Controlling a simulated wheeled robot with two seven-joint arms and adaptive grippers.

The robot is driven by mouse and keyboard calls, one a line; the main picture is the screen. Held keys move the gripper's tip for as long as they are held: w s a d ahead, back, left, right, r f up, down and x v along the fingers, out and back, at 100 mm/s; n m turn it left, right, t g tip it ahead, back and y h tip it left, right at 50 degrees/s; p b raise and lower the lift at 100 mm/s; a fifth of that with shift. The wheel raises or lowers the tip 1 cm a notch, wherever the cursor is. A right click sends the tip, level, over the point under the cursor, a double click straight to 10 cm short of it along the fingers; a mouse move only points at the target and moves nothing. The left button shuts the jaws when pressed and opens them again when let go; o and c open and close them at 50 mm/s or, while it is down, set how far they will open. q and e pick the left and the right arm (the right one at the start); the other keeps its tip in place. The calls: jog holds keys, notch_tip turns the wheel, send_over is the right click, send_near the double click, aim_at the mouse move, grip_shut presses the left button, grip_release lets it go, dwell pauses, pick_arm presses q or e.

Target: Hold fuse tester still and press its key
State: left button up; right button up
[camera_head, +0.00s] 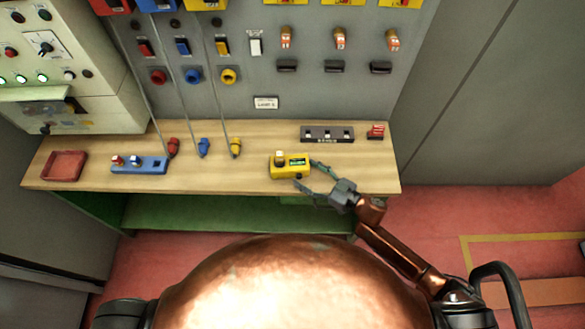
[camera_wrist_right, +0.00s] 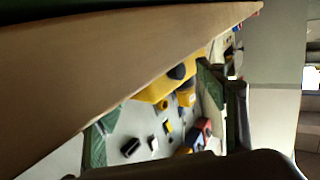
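The yellow fuse tester (camera_head: 291,173) lies on the wooden bench, right of its middle. A pale key or cap (camera_head: 279,155) stands up on its left part, and a small dark display (camera_head: 299,162) is to its right. My right gripper (camera_head: 307,175) is open at the tester's right end, one finger towards the back and one towards the front edge. I cannot tell whether the fingers touch it. My left gripper is not in view.
The bench (camera_head: 240,180) also holds a red tray (camera_head: 65,165), a blue block (camera_head: 139,165), red, blue and yellow plugs on cables, a dark fuse strip (camera_head: 327,134) and a small red item (camera_head: 375,132). A grey panel stands behind. The bench right of my gripper is clear.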

aim_at(298, 169)
jog(key=shift+x, duration=2.1)
jog(key=c, duration=0.8)
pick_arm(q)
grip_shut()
